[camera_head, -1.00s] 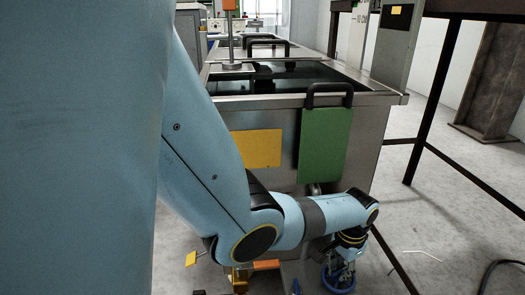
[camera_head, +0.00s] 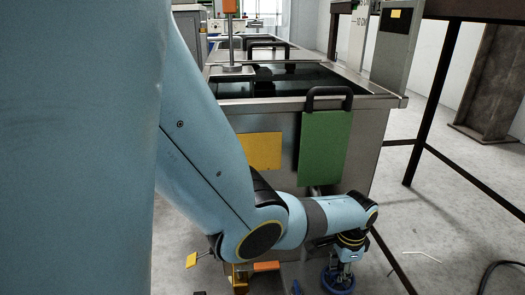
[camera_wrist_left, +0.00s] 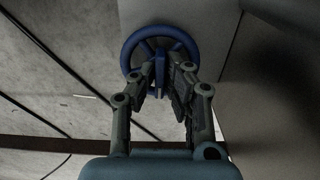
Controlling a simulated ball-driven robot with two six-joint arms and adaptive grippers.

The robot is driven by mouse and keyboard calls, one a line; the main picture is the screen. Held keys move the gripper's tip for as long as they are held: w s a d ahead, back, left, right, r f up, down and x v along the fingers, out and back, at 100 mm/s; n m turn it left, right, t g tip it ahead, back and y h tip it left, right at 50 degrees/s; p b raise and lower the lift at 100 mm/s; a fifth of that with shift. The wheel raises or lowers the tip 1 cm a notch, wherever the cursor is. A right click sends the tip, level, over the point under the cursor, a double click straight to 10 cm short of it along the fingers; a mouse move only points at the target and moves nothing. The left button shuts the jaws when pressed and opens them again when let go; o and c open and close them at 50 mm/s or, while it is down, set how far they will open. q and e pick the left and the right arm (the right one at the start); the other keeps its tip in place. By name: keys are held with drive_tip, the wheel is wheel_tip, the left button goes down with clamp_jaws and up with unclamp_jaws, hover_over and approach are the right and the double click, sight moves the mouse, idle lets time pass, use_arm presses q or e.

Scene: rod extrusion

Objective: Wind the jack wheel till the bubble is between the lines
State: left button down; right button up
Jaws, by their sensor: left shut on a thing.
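The blue jack wheel (camera_head: 338,279) is low at the front right of the metal tank. It also shows in the left wrist view (camera_wrist_left: 184,35), face on, with its rim and spokes visible. My left gripper (camera_head: 346,262) reaches down to it. In the left wrist view the fingers (camera_wrist_left: 161,88) are closed on a blue part inside the wheel's ring, which looks like its handle. The fingers hide part of the wheel. I cannot make out a bubble or its lines in either view. My right gripper is not in view.
A metal tank (camera_head: 384,99) with an open top stands ahead, with a green panel (camera_head: 325,148) and a yellow plate (camera_head: 260,151) on its front. Orange parts (camera_head: 266,266) sit low beside my arm. Brown frame posts (camera_head: 432,100) stand at the right over bare floor (camera_head: 440,215).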

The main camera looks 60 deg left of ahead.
use_arm(q)
drive_tip(key=shift+m, duration=0.9)
drive_tip(key=shift+m, duration=1.1)
drive_tip(key=shift+m+p, duration=0.3)
drive_tip(key=shift+m, duration=0.7)
drive_tip(key=shift+m, duration=1)
